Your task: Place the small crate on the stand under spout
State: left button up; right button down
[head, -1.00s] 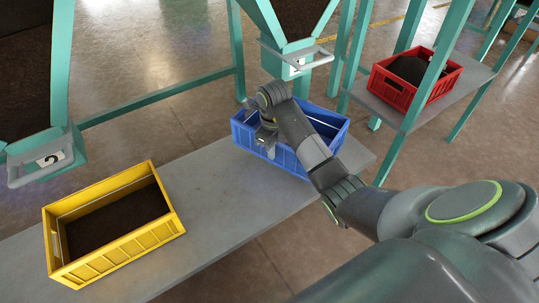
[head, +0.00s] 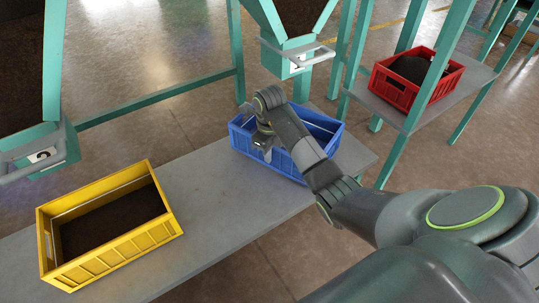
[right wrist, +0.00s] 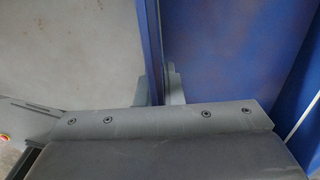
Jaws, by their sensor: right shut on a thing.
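A blue crate (head: 284,166) stands at the right end of the grey bench (head: 205,190). The spout with a number plate (head: 288,60) hangs above and just behind it. My right gripper (head: 264,150) is shut on the near wall of the blue crate. In the right wrist view the fingers (right wrist: 160,90) sit on either side of the crate's wall, and the crate's floor (right wrist: 220,50) looks bare. I cannot tell whether the crate touches the bench. My left gripper is not in view.
A yellow crate (head: 110,245) with dark contents stands at the bench's left, under another spout (head: 40,155). A red crate (head: 396,91) with dark contents stands on a separate grey shelf behind a teal post (head: 437,75). The bench is clear between the blue and yellow crates.

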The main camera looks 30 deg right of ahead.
dwell(0.3)
jog(key=c, duration=2)
grip_release()
jog(key=shift+f, duration=0.2)
jog(key=o, duration=0.4)
jog(key=shift+r, duration=0.1)
jog(key=shift+o, duration=0.2)
